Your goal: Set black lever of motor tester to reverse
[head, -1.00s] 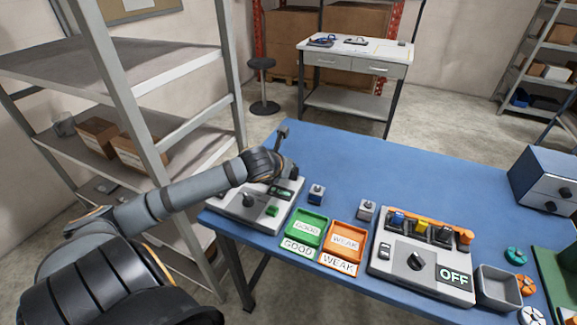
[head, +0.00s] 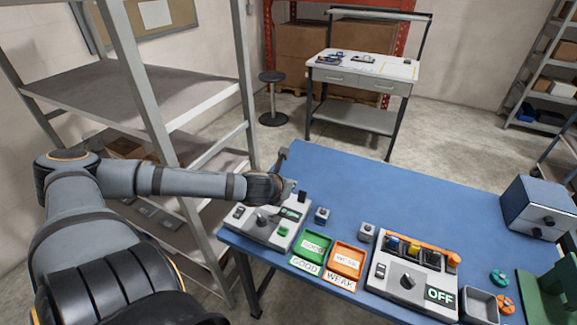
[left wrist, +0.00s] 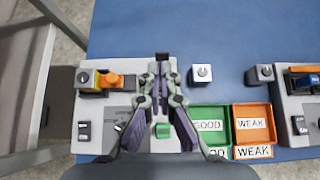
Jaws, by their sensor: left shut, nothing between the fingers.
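The motor tester is the light grey box (head: 248,228) at the left end of the blue table. My left gripper (left wrist: 162,70) is shut and empty above the tester, pointing at the lever. I cannot tell whether it touches the lever. Its fingers hide part of the panel. My right gripper is out of view.
A small grey cube (head: 322,215), a green GOOD tray (head: 327,240) and an orange WEAK tray (head: 360,262) stand right of the tester. A second device (head: 378,283) showing OFF is further right. A metal shelf (head: 190,75) stands close on the left.

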